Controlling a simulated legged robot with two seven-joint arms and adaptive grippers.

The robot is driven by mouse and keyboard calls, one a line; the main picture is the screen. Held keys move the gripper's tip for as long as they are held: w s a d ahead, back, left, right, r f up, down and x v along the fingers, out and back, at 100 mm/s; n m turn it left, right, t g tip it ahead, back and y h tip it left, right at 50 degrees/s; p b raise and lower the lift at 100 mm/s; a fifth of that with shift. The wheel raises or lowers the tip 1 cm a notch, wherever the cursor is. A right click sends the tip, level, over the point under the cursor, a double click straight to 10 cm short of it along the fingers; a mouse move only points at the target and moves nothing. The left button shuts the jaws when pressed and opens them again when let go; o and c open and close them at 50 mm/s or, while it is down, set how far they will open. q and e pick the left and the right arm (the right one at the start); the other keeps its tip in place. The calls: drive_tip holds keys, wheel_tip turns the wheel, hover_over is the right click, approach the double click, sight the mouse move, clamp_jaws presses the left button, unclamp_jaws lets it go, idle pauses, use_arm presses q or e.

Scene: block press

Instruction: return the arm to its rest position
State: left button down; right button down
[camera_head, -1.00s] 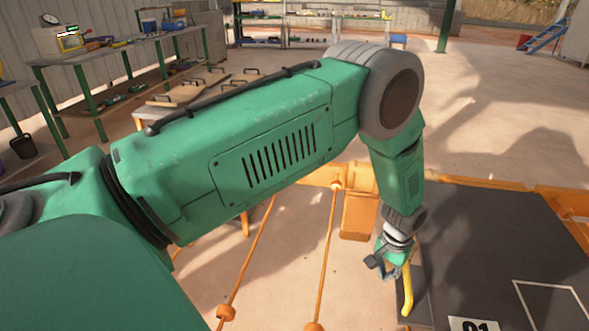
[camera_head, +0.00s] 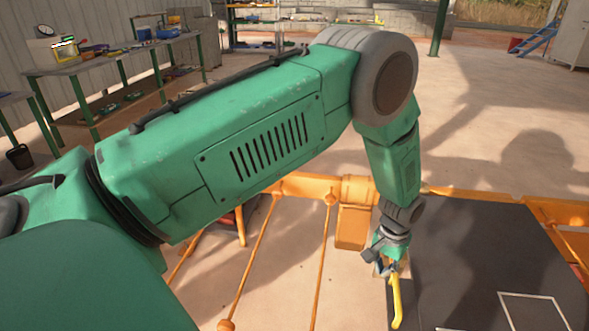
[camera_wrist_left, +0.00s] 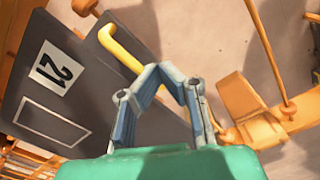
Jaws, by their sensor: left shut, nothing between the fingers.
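My left arm comes in from the left in the head view, its forearm hanging down. Its gripper (camera_head: 386,268) is small there, at the near left edge of a dark panel (camera_head: 470,255). In the left wrist view the blue-grey fingers (camera_wrist_left: 158,78) are shut with nothing held. A yellow bar handle (camera_head: 396,302) is right by the gripper. In the left wrist view the handle (camera_wrist_left: 120,48) ends near the fingertips; I cannot tell whether they touch. My right gripper is not in view.
The dark panel has a white-outlined rectangle and a white number label (camera_wrist_left: 56,68). Orange frame rails (camera_head: 300,188) surround it. A workbench (camera_head: 110,66) with tools stands at the back left. Open floor (camera_head: 490,100) lies behind the panel.

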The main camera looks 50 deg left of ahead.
use_arm(q)
drive_tip(key=s+a+f+b, duration=0.35)
drive_tip(key=s+f, duration=0.75)
drive_tip(key=s, duration=0.5)
drive_tip(key=shift+m+t, duration=0.3)
drive_tip(key=shift+m, duration=0.6)
drive_tip(key=s+b, duration=0.1)
drive_tip(key=s, duration=0.4)
drive_tip(key=s+a+b, duration=0.1)
drive_tip(key=s, duration=0.5)
drive_tip(key=s+b, duration=0.1)
drive_tip(key=s, duration=0.5)
drive_tip(key=shift+s+a+f+b, duration=0.15)
drive_tip(key=shift+a+f+b, duration=0.15)
drive_tip(key=shift+s+r, duration=0.2)
drive_tip(key=shift+s, duration=0.15)
